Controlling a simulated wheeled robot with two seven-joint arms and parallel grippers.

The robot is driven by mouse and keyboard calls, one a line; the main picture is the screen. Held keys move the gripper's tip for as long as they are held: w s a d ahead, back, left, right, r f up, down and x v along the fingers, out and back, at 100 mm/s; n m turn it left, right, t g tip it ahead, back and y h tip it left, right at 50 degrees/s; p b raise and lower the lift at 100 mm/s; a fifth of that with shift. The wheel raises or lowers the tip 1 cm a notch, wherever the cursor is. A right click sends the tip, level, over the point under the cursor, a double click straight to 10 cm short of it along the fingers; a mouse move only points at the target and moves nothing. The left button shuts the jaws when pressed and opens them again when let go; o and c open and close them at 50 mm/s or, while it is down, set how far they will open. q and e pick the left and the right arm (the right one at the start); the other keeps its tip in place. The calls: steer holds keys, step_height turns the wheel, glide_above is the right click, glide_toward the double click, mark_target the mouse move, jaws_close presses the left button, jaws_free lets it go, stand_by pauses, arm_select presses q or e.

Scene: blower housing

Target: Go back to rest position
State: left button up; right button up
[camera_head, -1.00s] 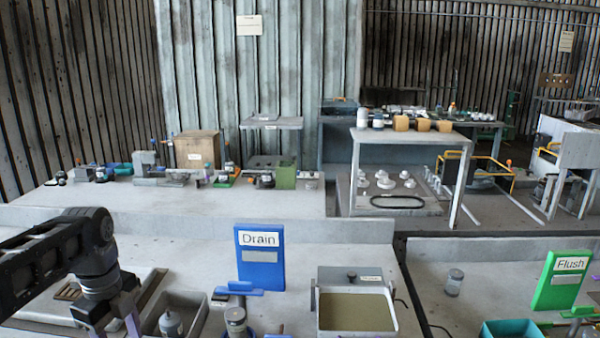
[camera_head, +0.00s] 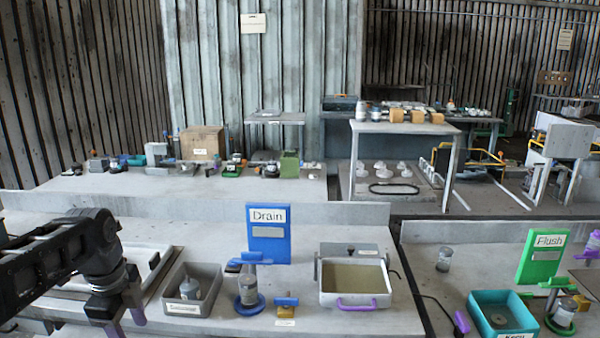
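My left arm comes in from the left edge. Its gripper (camera_head: 122,318) points down over the workbench (camera_head: 300,310), left of a grey bin (camera_head: 185,308). Its fingertips are cut off or too dark at the bottom edge to show their gap. I see nothing held in it. My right gripper is outside the view.
A green Flush sign (camera_head: 541,258) and teal bin (camera_head: 482,322) are at right.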

arm_select(q)
steer(key=w+d+f+n+t+h, duration=0.1)
steer(key=w+d+f+n+t, duration=0.2)
steer(key=w+d+f+n, duration=0.4)
steer(key=s+d+f+n+h, duration=0.1)
steer(key=d+f+n, duration=0.35)
steer(key=f, duration=0.45)
steer(key=s+d+f+n+h, duration=0.1)
steer(key=d+f+n, duration=0.35)
steer(key=f, duration=0.45)
steer(key=s+d+f+n+g, duration=0.1)
steer(key=s+d+f, duration=0.3)
steer(key=s, duration=0.4)
steer(key=s+d+f+n+g, duration=0.1)
steer(key=s+d+f, duration=0.4)
steer(key=s, duration=0.4)
steer(key=s+d+f+n+g+h, duration=0.1)
steer(key=s+d+f, duration=0.3)
steer(key=s+f, duration=0.3)
steer(key=shift+s+d+g, duration=0.25)
steer(key=shift+s+g, duration=0.15)
steer(key=shift+s, duration=0.8)
